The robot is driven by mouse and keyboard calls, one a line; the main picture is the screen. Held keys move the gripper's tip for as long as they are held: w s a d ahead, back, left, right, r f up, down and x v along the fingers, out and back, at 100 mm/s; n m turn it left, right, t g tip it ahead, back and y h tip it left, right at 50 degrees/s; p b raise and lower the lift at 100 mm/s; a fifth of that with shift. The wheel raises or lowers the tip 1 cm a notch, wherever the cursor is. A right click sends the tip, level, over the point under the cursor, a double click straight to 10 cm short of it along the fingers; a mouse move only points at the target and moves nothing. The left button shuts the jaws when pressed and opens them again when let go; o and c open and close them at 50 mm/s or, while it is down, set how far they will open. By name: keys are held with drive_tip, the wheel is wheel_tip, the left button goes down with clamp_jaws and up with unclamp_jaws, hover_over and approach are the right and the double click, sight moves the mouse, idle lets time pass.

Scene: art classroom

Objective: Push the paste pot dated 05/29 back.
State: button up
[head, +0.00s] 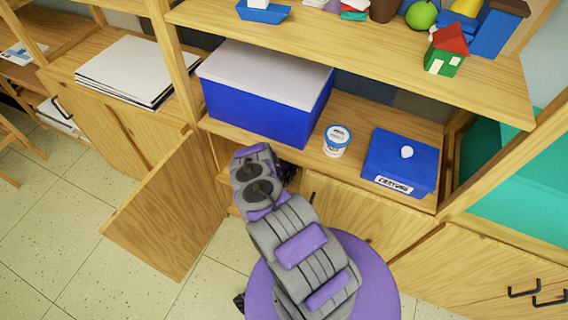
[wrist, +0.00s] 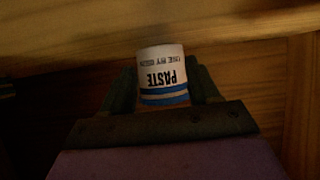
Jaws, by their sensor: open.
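A white paste pot (wrist: 162,66) with a blue band shows in the wrist view, its label upside down. It reads PASTE, with a small "use by" line whose date I cannot read surely. My gripper (wrist: 161,73) is open, one finger on each side of this pot; I cannot tell whether they touch it. In the head view my arm reaches into the low cupboard under the shelf, which hides the gripper and this pot. Another white and blue pot (head: 337,141) stands on the shelf above; its writing is too small to read.
The cupboard door (head: 170,210) stands open left of my arm. A blue box with a grey lid (head: 268,95) and a smaller blue box (head: 400,160) stand on the shelf (head: 330,170). Wooden surfaces lie close around the gripper in the dim wrist view.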

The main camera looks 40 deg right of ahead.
drive_tip(key=r, duration=0.1)
drive_tip(key=d+r, duration=0.1)
drive_tip(key=r+p, duration=0.1)
drive_tip(key=shift+s+d+m, duration=0.3)
drive_tip(key=shift+s+d, duration=0.05)
drive_tip(key=shift+s, duration=0.05)
drive_tip(key=shift+a+r+p, duration=0.45)
drive_tip(key=shift+a+r, duration=0.85)
drive_tip(key=shift+a, duration=0.05)
drive_tip(key=s+a, duration=0.1)
drive_tip(key=a, duration=0.1)
drive_tip(key=s+a+f+b, duration=0.1)
drive_tip(key=a, duration=0.1)
drive_tip(key=s+a, duration=0.1)
drive_tip(key=a, duration=0.1)
drive_tip(key=shift+a+f+b, duration=0.1)
drive_tip(key=shift+f+b, duration=0.25)
drive_tip(key=shift+b, duration=0.05)
drive_tip(key=shift+s+a+b, duration=0.25)
drive_tip(key=shift+s+a, duration=0.15)
drive_tip(key=shift+a, duration=0.45)
drive_tip(key=shift+s+a+b, duration=0.2)
drive_tip(key=shift+s+a, duration=0.15)
drive_tip(key=shift+a, duration=0.5)
drive_tip(key=s+a, duration=0.4)
drive_tip(key=a, duration=0.6)
drive_tip(key=shift+s, duration=0.35)
drive_tip(key=shift+s+d, duration=0.1)
drive_tip(key=shift+d, duration=0.05)
